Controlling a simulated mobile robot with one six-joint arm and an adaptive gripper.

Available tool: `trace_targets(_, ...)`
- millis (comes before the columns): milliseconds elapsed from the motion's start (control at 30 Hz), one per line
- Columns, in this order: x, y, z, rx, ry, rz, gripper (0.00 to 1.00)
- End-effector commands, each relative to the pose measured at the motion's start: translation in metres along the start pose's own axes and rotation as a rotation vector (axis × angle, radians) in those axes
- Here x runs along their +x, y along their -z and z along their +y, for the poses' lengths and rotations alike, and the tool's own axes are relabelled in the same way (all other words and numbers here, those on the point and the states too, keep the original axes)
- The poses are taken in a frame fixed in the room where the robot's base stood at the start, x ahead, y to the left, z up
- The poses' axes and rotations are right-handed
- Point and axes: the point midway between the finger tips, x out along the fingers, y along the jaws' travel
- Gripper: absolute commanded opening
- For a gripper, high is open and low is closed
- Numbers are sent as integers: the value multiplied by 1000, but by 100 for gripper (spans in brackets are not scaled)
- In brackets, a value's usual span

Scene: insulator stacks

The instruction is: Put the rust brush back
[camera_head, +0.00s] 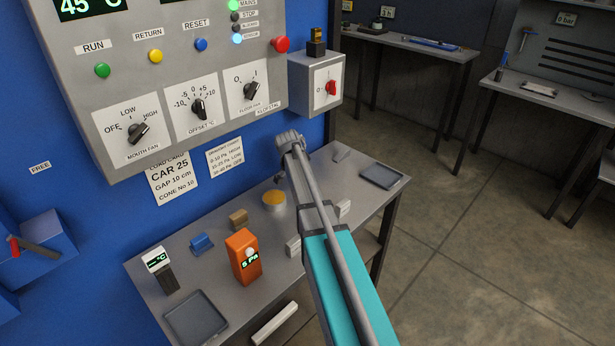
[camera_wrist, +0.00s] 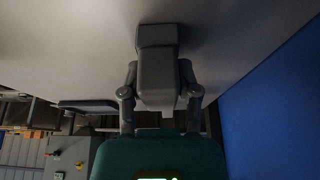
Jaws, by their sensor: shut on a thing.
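My gripper (camera_head: 290,150) is at the far end of my teal and grey arm, in front of the control cabinet's lower edge and over the back of the bench. In the wrist view my gripper (camera_wrist: 158,66) has one finger on each side of a dark grey block and is shut on it. This block is what I take for the rust brush (camera_wrist: 158,82); no bristles can be made out. In the head view the held thing cannot be told clearly from the gripper.
Open floor lies to the right.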

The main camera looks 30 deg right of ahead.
Motion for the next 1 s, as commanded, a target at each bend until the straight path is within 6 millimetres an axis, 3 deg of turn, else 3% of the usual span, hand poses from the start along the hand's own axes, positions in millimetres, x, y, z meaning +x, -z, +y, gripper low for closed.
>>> trace_targets(33,2,-1,0,0,0,0,44)
trace_targets(200,1,0,0,0,0,0,75)
trace_targets(733,-2,1,0,0,0,0,76)
trace_targets(1000,-17,1,0,-1,0,0,76)
